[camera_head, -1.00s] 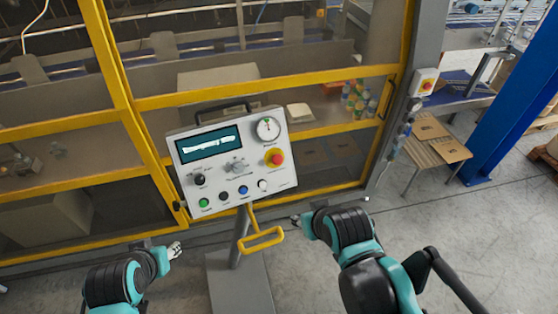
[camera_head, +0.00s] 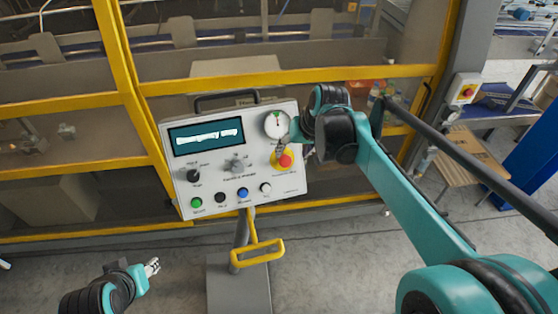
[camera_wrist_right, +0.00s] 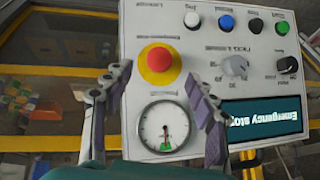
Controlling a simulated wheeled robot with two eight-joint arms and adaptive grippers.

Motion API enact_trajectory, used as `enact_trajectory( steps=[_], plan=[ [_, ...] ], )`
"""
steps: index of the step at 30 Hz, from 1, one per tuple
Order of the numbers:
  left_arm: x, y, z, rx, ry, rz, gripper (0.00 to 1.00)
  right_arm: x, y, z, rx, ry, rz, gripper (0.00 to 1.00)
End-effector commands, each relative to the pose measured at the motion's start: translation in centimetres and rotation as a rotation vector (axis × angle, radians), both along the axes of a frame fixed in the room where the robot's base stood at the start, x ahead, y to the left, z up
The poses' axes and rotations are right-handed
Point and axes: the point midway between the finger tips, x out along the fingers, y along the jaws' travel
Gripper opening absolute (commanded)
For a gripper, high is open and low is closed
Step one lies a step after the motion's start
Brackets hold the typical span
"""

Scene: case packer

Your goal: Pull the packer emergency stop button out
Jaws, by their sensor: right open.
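The packer emergency stop button (camera_head: 285,160) is a red mushroom head on a yellow base at the right of the grey control panel (camera_head: 215,205). In the right wrist view the red button (camera_wrist_right: 159,59) shows just beyond my fingertips. My right gripper (camera_head: 297,142) is beside the panel's upper right, close to the button and the round gauge (camera_head: 276,124). In the wrist view its fingers (camera_wrist_right: 160,85) are spread apart with nothing between them. The panel screen (camera_head: 206,138) reads "Emergency stop". My left gripper (camera_head: 151,267) is low at the left, away from the panel; its finger state is too small to tell.
Below the screen are dark and grey knobs and several coloured buttons (camera_head: 243,192). A yellow handle (camera_head: 258,253) sticks out under the panel. A yellow-framed guard (camera_head: 300,76) stands behind. A second red stop button (camera_head: 467,92) is on a post at the right.

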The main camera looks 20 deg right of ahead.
Motion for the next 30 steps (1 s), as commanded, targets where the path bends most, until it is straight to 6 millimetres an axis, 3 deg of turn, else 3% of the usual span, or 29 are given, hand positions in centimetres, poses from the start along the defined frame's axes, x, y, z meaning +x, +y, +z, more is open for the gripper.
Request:
enact_trajectory(
  steps=[12,24,30],
  plan=[
    [0.0,0.0,-0.1,0.000,0.000,0.000,0.40,2.6,0.6,-5.6,0.000,0.000,0.001,0.58],
    [0.0,0.0,-0.1,0.000,0.000,0.000,0.40,2.9,0.7,-6.5,-0.001,0.000,0.002,0.58],
    [0.0,0.0,-0.1,0.000,0.000,0.000,0.40,2.9,0.7,-6.5,-0.001,0.000,0.002,0.05]
  ],
)
